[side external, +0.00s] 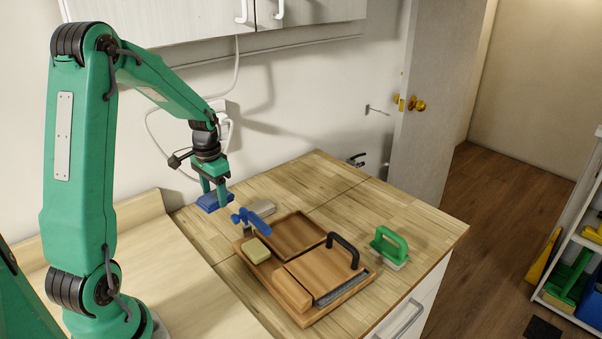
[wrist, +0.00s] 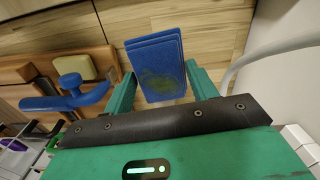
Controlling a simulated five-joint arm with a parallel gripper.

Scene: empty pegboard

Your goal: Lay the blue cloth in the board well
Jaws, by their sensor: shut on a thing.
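My gripper (side external: 213,190) is shut on the blue cloth (side external: 209,203), a folded pad held above the counter, left of the board. In the wrist view the cloth (wrist: 155,60) sits between the two fingers, with a dark greenish stain on its face. The wooden board (side external: 306,318) lies on the counter to the right and below the gripper. Its open well (side external: 298,236) is a recessed square at the far side and looks empty.
A yellow sponge (side external: 256,250) and a blue-handled tool (side external: 251,220) sit at the board's left edge; the tool is near the well. A green-handled brush (side external: 390,246) stands to the right. The far counter is clear.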

